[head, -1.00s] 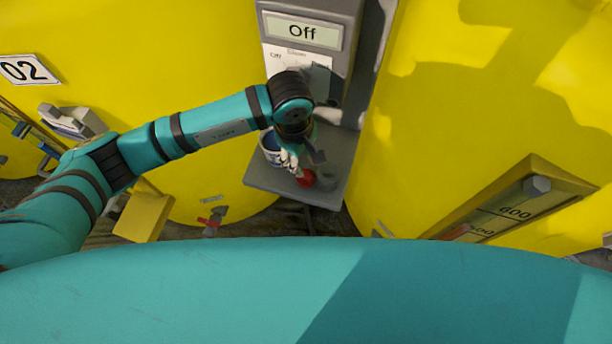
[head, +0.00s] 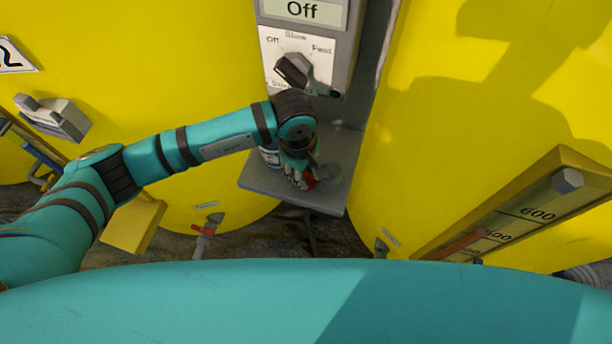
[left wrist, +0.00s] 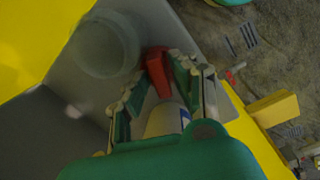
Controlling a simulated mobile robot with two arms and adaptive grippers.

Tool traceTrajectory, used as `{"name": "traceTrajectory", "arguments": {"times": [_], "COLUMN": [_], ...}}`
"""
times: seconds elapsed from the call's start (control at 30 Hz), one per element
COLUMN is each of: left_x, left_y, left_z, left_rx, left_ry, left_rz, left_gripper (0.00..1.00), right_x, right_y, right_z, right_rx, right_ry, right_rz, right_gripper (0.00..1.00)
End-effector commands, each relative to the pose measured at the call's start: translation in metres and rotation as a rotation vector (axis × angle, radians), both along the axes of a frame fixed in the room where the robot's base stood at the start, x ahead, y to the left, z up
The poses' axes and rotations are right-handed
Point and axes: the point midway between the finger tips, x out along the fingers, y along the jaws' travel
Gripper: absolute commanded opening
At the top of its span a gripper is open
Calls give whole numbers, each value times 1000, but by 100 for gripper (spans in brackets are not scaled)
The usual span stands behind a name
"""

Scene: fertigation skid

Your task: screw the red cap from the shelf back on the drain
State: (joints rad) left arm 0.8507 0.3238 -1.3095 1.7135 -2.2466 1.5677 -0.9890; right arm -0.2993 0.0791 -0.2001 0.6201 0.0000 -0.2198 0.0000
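The red cap (head: 310,183) is on the grey shelf (head: 258,186) below the control box. My left gripper (head: 300,180) is down at the shelf, partly covering the cap. In the left wrist view the red cap (left wrist: 157,70) lies between the two fingertips of my left gripper (left wrist: 156,76). The fingers are spread, one on each side; a narrow gap seems to show on the left, and contact is unclear. A drain outlet with a red handle (head: 206,229) is low on the left yellow tank; its open end is not clear. My right gripper is not in view.
A clear glass jar (left wrist: 105,45) stands close beside the cap. A white and blue tub (head: 271,157) is behind my gripper. The control box (head: 303,50) with its knob rises above the shelf. Yellow tanks flank it, and a yellow block (head: 133,222) sits at lower left.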

Motion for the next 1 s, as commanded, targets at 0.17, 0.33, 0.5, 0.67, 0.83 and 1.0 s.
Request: {"name": "traceTrajectory", "arguments": {"times": [0.17,0.33,0.5,0.67,0.83,1.0], "left_x": [0,0,0,0,0,0], "left_y": [0,0,0,0,0,0], "left_z": [0,0,5,18,31,45], "left_rx": [0,0,-1,0,1,0], "left_ry": [0,0,-1,-1,-1,-1], "left_rz": [0,0,-1,-1,0,-1], "left_gripper": [1,0,0,0,0,0], "right_x": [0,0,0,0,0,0], "right_y": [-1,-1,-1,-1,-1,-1], "right_z": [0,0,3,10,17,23], "right_rx": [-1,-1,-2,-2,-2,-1], "right_ry": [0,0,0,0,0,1], "right_rz": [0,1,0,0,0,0], "right_gripper": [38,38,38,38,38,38]}}
